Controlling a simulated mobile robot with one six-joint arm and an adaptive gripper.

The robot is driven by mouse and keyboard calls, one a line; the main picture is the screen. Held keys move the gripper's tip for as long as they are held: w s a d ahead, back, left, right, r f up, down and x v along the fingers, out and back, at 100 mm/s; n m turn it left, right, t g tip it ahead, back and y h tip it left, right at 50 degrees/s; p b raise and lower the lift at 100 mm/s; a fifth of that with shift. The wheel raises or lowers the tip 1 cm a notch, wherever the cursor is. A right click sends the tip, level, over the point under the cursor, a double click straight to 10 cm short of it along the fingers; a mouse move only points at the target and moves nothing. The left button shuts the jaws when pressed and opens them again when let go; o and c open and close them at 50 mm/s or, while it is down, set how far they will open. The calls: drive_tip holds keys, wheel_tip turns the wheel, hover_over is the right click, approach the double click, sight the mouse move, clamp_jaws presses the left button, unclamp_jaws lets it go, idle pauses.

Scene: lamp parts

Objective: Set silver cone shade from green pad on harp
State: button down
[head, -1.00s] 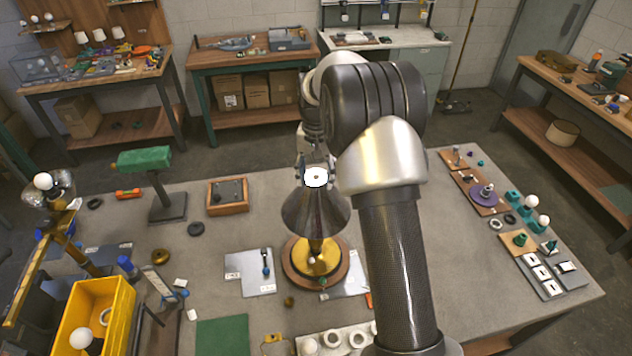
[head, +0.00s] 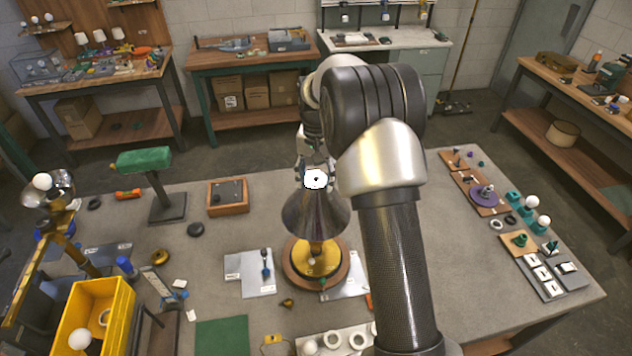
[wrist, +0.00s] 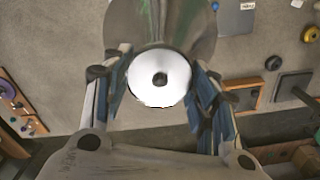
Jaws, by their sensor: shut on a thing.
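The silver cone shade (head: 314,216) hangs point up over the brass lamp base (head: 318,258) in the head view. My gripper (head: 316,172) is shut on the shade at its narrow top, beside the white top cap. In the wrist view the shade (wrist: 195,30) shows between the two blue-padded fingers of my gripper (wrist: 160,95), with the white round cap (wrist: 160,78) facing the camera. The harp is hidden by the shade, and I cannot tell whether the shade touches it. The green pad (head: 222,337) at the front is bare.
A grey plate with a blue-handled tool (head: 265,268) lies left of the lamp base. A yellow bin (head: 92,318) stands at front left, and a green-shaded lamp (head: 145,160) at back left. A white-ringed tray (head: 335,343) sits at the front. Small parts line the right edge.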

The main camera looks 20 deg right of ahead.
drive_tip(key=shift+f, duration=0.3)
idle(0.8)
idle(0.4)
drive_tip(key=c, duration=0.6)
unclamp_jaws()
drive_tip(key=shift+o, duration=0.2)
wheel_tip(320, 180, up, 12)
